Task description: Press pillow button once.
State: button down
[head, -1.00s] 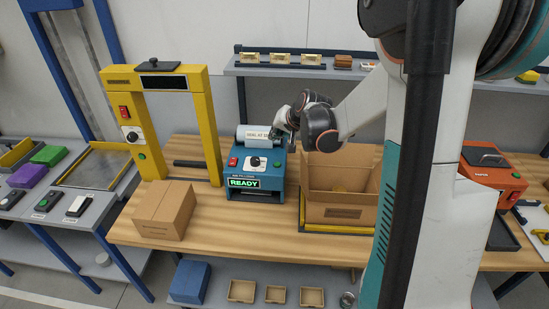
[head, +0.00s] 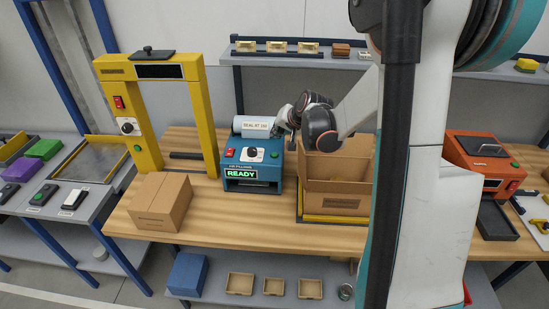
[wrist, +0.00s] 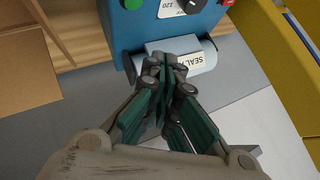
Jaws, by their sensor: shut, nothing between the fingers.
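The blue air-pillow machine (head: 240,170) stands on the wooden bench with a lit green READY display (head: 252,175). Its front has a red switch, a dark dial (head: 251,152) and a round green button (head: 275,154); the button also shows at the top edge of the wrist view (wrist: 133,3). A film roll (head: 251,127) with a sign beginning "SEAL AT" lies on top at the back. My gripper (head: 284,124) is shut and empty by the roll's right end, up and back from the button. In the wrist view, its closed fingertips (wrist: 165,65) overlap the roll; contact is unclear.
An open cardboard box (head: 337,203) stands close on the machine's right, under my arm. A closed carton (head: 160,203) and a yellow frame (head: 205,120) are on the left. An orange machine (head: 484,160) stands far right. A shelf (head: 300,60) runs behind.

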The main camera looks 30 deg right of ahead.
aim_at(277, 153)
jog(key=shift+f+b, duration=1.85)
jog(key=shift+f, duration=1)
jog(key=shift+f+b, duration=0.45)
jog(key=shift+f+b, duration=0.35)
jog(key=shift+r, duration=0.1)
jog(key=shift+r+p, duration=0.5)
jog(key=shift+r, duration=0.35)
jog(key=shift+r+p, duration=1.6)
jog(key=shift+r, duration=0.8)
